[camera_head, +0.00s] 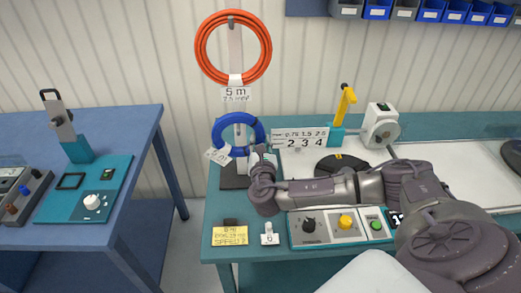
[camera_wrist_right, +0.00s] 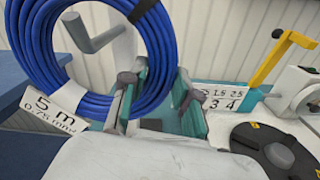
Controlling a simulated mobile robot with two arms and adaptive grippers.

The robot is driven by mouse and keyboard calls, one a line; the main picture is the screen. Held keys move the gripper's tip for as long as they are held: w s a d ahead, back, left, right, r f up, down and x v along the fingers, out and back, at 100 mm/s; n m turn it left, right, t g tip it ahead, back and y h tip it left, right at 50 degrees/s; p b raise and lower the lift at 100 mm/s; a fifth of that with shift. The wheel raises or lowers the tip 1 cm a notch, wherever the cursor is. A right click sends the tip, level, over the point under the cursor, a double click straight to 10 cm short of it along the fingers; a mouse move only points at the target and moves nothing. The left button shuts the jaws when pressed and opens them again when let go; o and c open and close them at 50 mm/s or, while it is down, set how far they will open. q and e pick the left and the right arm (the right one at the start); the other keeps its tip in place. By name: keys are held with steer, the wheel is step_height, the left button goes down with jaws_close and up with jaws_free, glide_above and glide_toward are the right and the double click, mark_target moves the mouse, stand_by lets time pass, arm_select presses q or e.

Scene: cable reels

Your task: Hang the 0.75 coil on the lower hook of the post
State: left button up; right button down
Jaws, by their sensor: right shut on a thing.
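The blue coil (camera_head: 216,131) is upright at the lower part of the grey post (camera_head: 236,60). In the right wrist view the coil (camera_wrist_right: 36,62) carries a white tag (camera_wrist_right: 52,108) reading 5 m, 0.75 mm². The grey lower hook (camera_wrist_right: 90,36) shows through the coil's opening; whether the coil rests on it I cannot tell. My right gripper (camera_head: 262,160) is at the coil's lower right and shut on it; its fingers also show in the right wrist view (camera_wrist_right: 156,86). My left gripper is not in view.
An orange coil (camera_head: 201,48) hangs on the post above. The teal bench holds a number sign (camera_head: 300,139), a yellow-handled device (camera_head: 346,103), a black disc (camera_head: 342,163) and a control panel (camera_head: 328,228). A blue table (camera_head: 130,125) stands left, across a gap.

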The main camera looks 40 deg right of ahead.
steer(key=shift+b+x, duration=0.35)
steer(key=shift+x, duration=0.5)
steer(key=shift+f+b, duration=0.9)
steer(key=shift+f, duration=0.4)
steer(key=shift+c, duration=0.7)
jaws_free()
steer(key=shift+s+f, duration=0.1)
steer(key=shift+a, duration=0.1)
